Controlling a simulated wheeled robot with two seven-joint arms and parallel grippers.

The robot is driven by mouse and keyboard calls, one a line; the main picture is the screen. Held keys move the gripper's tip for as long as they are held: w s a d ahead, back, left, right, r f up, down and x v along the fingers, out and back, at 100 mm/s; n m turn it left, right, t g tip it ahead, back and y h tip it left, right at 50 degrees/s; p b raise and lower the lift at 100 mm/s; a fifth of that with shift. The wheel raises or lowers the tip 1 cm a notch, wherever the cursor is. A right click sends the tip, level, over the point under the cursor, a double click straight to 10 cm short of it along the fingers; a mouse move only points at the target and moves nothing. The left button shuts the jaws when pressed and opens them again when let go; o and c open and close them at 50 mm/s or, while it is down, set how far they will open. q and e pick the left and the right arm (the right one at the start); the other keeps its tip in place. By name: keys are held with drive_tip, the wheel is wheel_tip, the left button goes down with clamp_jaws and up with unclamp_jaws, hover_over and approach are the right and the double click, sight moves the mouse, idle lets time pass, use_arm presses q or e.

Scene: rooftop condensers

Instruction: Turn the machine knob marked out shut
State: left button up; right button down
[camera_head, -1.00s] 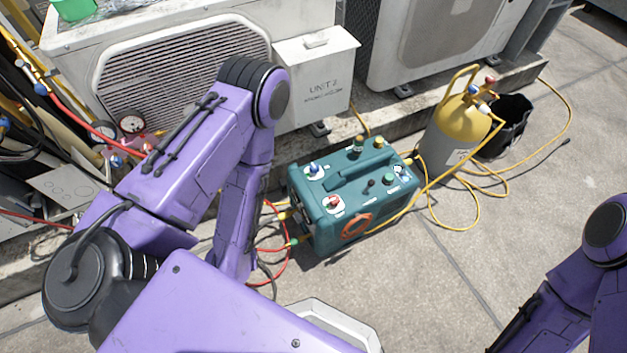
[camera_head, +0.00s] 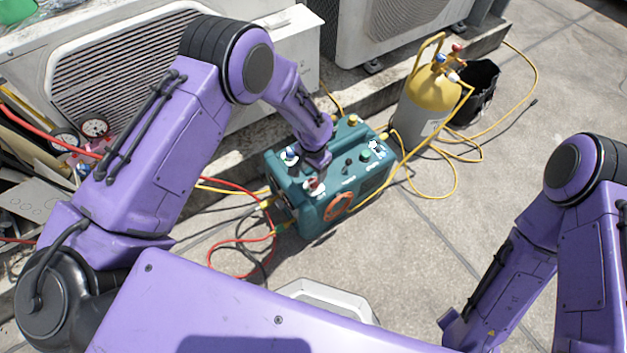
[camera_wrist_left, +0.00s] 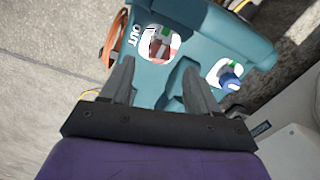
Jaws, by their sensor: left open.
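The teal machine (camera_head: 345,185) stands on the concrete with coloured knobs on top. The red knob (camera_wrist_left: 157,48) sits on a white plate with "OUT" printed beside it in the left wrist view. In the head view the red knob (camera_head: 315,186) shows just below my left wrist. The blue knob (camera_wrist_left: 231,82) is on another white plate to the right, and it shows in the head view (camera_head: 289,154). My left gripper (camera_wrist_left: 157,64) is open, its fingertips pointing toward the red knob, with nothing between them. I cannot tell its height above the knob. My right gripper is out of view.
Red and yellow hoses (camera_head: 240,190) leave the machine's left side. Condenser units line the back. Concrete at the right is mostly clear.

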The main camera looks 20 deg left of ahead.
sight(313, 182)
use_arm(q)
wheel_tip(313, 182, down, 6)
drive_tip(key=shift+r+b, duration=0.1)
drive_tip(key=shift+b, duration=0.45)
drive_tip(key=c, duration=1)
drive_tip(key=shift+c, duration=0.2)
